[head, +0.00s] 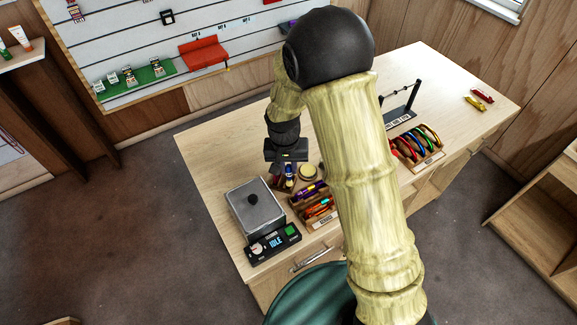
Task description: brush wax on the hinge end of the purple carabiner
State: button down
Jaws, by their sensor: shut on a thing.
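My gripper (287,164) points down over the front left of the workbench. It is shut on a small blue thing (289,171); too little of it shows to tell if it is a brush. A dark holder (283,184) is just below it; whether they touch is unclear. A round, pale yellow tin (307,172), perhaps the wax, sits just right of the gripper. A purple piece (310,189), perhaps the purple carabiner, lies in a wooden rack with orange and red pieces. Its hinge end cannot be made out.
A grey lidded box (256,207) with an "IDLE" display stands left of the rack. My arm hides the middle of the workbench (215,165). To the right are a rack of coloured carabiners (426,152), a black stand (402,108) and red and yellow pieces (476,102).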

jog(key=shift+w+r+p, duration=0.1)
jog(key=shift+r+p, duration=0.5)
jog(key=shift+r, duration=0.55)
jog(key=shift+a+f, duration=0.1)
